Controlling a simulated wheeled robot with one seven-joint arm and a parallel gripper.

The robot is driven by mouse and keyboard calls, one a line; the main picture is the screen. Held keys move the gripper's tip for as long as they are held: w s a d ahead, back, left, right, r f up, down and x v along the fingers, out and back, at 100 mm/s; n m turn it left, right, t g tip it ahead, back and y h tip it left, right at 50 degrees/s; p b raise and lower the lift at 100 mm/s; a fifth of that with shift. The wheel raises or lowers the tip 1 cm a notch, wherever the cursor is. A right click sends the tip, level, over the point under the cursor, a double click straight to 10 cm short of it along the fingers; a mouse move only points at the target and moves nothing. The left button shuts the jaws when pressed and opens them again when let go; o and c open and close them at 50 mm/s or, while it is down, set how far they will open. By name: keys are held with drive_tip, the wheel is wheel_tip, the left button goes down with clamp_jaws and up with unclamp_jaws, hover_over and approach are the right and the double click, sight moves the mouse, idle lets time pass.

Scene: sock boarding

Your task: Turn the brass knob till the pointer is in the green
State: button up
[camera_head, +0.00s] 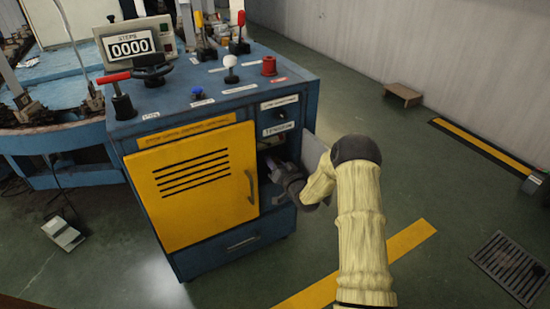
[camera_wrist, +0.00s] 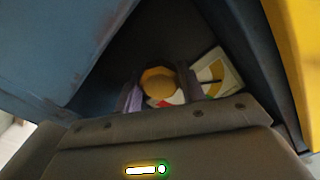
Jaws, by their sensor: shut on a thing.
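The brass knob (camera_wrist: 158,82) shows in the wrist view as a faceted brass disc inside a dark recess. My gripper (camera_wrist: 158,95) has one finger on each side of it and is shut on it. Behind and to the right of the knob is a dial plate (camera_wrist: 222,72) with white, yellow and red parts. In the head view my gripper (camera_head: 283,172) reaches into the open compartment under the "TENSION" label (camera_head: 278,129), and the arm hides the knob and dial there.
The blue cabinet (camera_head: 190,264) has a yellow vented door (camera_head: 190,215) left of the compartment. A small open door (camera_head: 314,150) stands right of my gripper. Levers and buttons, among them a red button (camera_head: 269,66), stand on top.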

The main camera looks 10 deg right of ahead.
drive_tip(key=m+p, duration=0.2)
drive_tip(key=m, duration=0.2)
drive_tip(key=shift+d+m+p, duration=0.1)
drive_tip(key=shift+m+p, duration=0.2)
drive_tip(key=shift+m, duration=0.1)
drive_tip(key=m+p, duration=0.1)
drive_tip(key=m, duration=0.2)
drive_tip(key=shift+f+m, duration=0.1)
drive_tip(key=shift+m, duration=0.2)
drive_tip(key=m+p, duration=0.1)
drive_tip(key=m, duration=0.2)
drive_tip(key=shift+f+m, duration=0.1)
drive_tip(key=shift+m, duration=0.2)
drive_tip(key=m, duration=0.4)
drive_tip(key=shift+m, duration=0.4)
drive_tip(key=o, duration=1)
drive_tip(key=shift+c, duration=0.2)
